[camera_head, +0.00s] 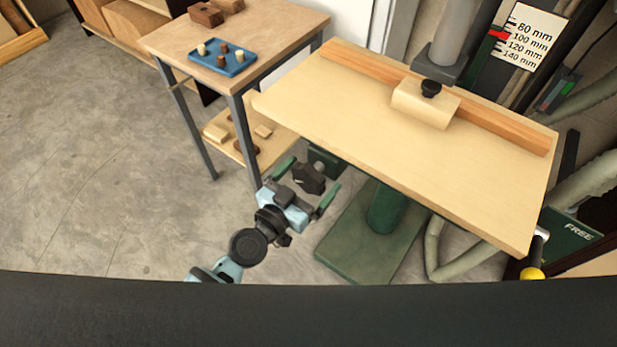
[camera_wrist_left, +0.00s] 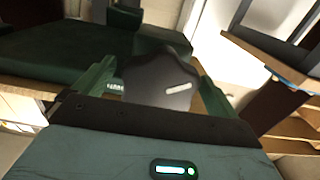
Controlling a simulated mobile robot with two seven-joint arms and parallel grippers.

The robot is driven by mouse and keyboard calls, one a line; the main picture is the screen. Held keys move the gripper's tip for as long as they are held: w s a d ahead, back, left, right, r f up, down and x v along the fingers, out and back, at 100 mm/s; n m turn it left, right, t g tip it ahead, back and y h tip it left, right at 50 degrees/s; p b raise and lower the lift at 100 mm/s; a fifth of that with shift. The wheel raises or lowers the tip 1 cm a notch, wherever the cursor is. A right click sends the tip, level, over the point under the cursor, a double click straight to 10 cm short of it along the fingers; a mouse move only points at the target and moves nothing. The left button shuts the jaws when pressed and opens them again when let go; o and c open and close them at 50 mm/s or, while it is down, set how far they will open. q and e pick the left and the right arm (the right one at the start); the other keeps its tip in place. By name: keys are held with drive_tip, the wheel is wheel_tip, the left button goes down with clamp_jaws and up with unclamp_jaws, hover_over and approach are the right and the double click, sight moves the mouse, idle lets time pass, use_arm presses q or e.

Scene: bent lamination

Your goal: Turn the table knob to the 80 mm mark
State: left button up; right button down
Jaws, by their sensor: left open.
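The black table knob (camera_head: 309,179) sits below the left front edge of the machine's wooden table (camera_head: 400,140). My left gripper (camera_head: 307,184) is open, its green fingers on either side of the knob. In the left wrist view the knob (camera_wrist_left: 160,80) fills the space between the fingers, with a white mark on its face; I cannot tell whether the fingers touch it. The height scale (camera_head: 525,40) at the upper right reads 80 to 140 mm. Its red pointer (camera_head: 499,34) is near the 100 mm label, a little above it. My right gripper is not in view.
A side table (camera_head: 165,40) at the upper left holds a blue tray (camera_head: 222,57) with small pegs. A fence (camera_head: 440,90) with a wooden block (camera_head: 424,103) lies across the machine table. The green base (camera_head: 360,245) and hoses stand below. The floor at left is clear.

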use_arm(q)
drive_tip(key=c, duration=1)
drive_tip(key=shift+o, duration=0.2)
drive_tip(key=shift+n, duration=0.3)
